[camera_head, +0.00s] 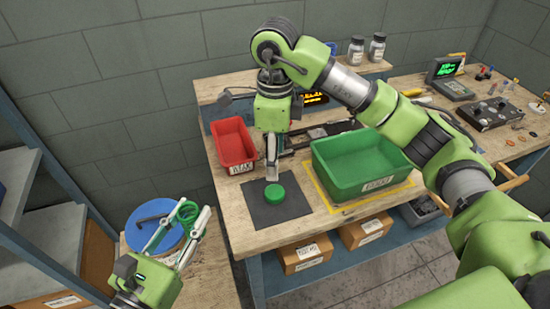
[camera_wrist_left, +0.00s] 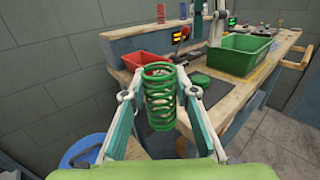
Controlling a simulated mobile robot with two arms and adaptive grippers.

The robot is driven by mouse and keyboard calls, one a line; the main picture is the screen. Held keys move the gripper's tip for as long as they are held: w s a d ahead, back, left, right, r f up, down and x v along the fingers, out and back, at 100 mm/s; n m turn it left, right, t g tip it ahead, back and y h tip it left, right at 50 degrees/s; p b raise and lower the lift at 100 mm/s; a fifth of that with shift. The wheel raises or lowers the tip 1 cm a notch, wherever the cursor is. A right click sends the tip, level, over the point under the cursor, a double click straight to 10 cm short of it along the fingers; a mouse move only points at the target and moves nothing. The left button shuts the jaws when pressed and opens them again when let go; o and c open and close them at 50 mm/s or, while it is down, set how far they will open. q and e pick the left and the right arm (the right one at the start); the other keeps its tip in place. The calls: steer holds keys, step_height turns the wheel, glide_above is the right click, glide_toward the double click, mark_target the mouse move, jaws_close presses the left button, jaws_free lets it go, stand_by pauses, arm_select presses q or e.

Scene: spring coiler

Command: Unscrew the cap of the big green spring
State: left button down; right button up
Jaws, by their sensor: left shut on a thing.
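The big green spring (camera_wrist_left: 160,98) is held upright between the fingers of my left gripper (camera_head: 187,235). In the head view the spring (camera_head: 187,212) shows as a green ring between the fingertips. Its top end looks open in the left wrist view. A round green cap (camera_head: 275,193) lies on the dark mat on the workbench, apart from the spring. My right gripper (camera_head: 272,172) points down just above and behind the cap. Its fingers look close together, but their gap is unclear. I cannot tell whether they touch the cap.
A red bin (camera_head: 234,141) stands behind the mat (camera_head: 256,212), and a large green bin (camera_head: 345,178) stands to its right. A blue round thing (camera_head: 150,232) is beside my left gripper. Cardboard boxes (camera_head: 303,256) sit under the workbench.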

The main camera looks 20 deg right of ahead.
steer(key=shift+d, duration=0.1)
steer(key=d, duration=0.1)
steer(key=w+d, duration=0.1)
steer(key=d, duration=0.1)
steer(key=w+d+b, duration=0.1)
steer(key=shift+d, duration=0.2)
stand_by(0.3)
step_height(320, 180, up, 12)
steer(key=p, duration=0.8)
steer(key=shift+p, duration=0.3)
